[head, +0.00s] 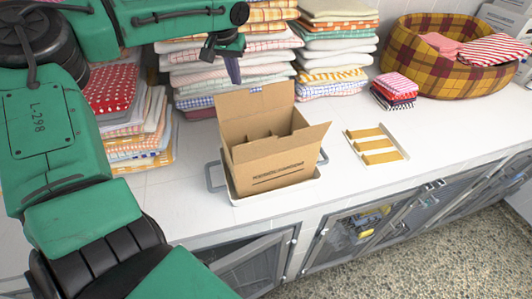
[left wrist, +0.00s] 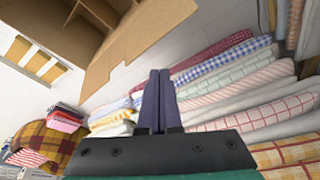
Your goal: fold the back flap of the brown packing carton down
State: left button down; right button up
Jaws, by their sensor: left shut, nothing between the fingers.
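The brown packing carton (head: 275,165) stands open in the middle of the counter, in a white tray with grey handles. Dividers show inside it. Its back flap (head: 257,109) stands up from the far edge, and another flap sticks out at the right. My left gripper (head: 234,72) is shut and empty, its dark fingers pointing down at the back flap's top edge, left of its middle. In the left wrist view the shut fingers (left wrist: 154,98) are close beside the flap (left wrist: 138,42); I cannot tell whether they touch. My right gripper is not in view.
Tall stacks of folded towels (head: 230,60) stand behind the carton, close to my left gripper. A checked towel pile (head: 135,115) is at the left. A plaid basket (head: 455,52) and a white tray with yellow strips (head: 376,145) are at the right. The counter's front is clear.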

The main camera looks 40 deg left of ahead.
aim_at(243, 103)
pick_arm(q)
jog(key=shift+f, duration=1.4)
jog(key=shift+s+d+b, duration=0.2)
jog(key=shift+s+d, duration=0.45)
jog(key=shift+d, duration=0.35)
jog(key=shift+s+d+b, duration=0.2)
jog(key=shift+s+d, duration=0.45)
jog(key=shift+d, duration=0.35)
jog(key=shift+s+d+f+b, duration=0.4)
jog(key=shift+d+f, duration=0.15)
jog(key=shift+f, duration=0.2)
jog(key=shift+s+d+f+b, duration=0.35)
jog(key=shift+d+f, duration=0.25)
jog(key=shift+f, duration=0.15)
jog(key=shift+s+d+f+b, duration=0.35)
jog(key=shift+d+f, duration=0.2)
jog(key=shift+f, duration=0.2)
jog(key=shift+r, duration=0.1)
